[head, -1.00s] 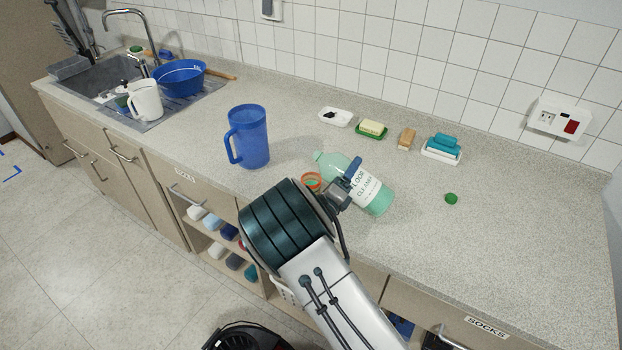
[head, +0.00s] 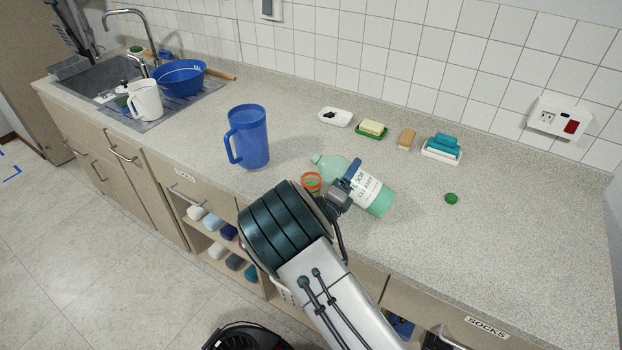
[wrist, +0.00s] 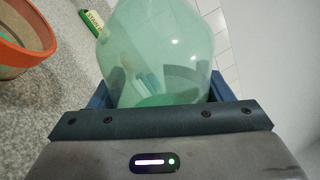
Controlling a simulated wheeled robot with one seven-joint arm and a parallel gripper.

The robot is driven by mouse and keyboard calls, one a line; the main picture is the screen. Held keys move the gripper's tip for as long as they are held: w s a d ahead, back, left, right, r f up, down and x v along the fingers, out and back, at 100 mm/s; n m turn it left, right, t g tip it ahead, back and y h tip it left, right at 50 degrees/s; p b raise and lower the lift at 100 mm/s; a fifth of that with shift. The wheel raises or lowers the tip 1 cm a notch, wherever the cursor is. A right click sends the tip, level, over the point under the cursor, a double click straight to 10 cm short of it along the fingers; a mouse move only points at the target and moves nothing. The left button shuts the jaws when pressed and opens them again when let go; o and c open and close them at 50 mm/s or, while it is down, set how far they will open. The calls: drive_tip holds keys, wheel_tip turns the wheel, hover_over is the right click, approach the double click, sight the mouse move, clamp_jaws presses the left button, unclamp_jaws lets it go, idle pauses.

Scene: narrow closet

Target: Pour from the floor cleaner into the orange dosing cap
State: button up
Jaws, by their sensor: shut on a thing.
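The floor cleaner (head: 376,195) is a translucent green bottle with a white label. It is tipped well over, with its open neck to the left, above and close to the orange dosing cap (head: 311,182). My gripper (head: 352,176) is shut on the bottle's body; its blue fingers flank the bottle (wrist: 155,50) in the wrist view. The orange cap also shows at the left of the wrist view (wrist: 22,58), with green inside it. I cannot make out a stream; the bottle's mouth is outside the wrist view. My arm stands close in front of the cap.
A blue jug (head: 250,138) stands left of the bottle. A small green lid (head: 451,198) lies to the right. Behind are a white dish (head: 335,117), soap on a green dish (head: 371,130), a brush (head: 407,139) and a teal sponge (head: 443,143). The right counter is clear.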

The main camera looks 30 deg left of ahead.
drive_tip(key=shift+d+f+n, duration=0.1)
drive_tip(key=shift+f+n, duration=0.2)
drive_tip(key=shift+n, duration=0.2)
idle(0.6)
drive_tip(key=shift+n+y+p, duration=0.5)
drive_tip(key=shift+n+p, duration=0.3)
drive_tip(key=shift+n, duration=0.3)
idle(1.4)
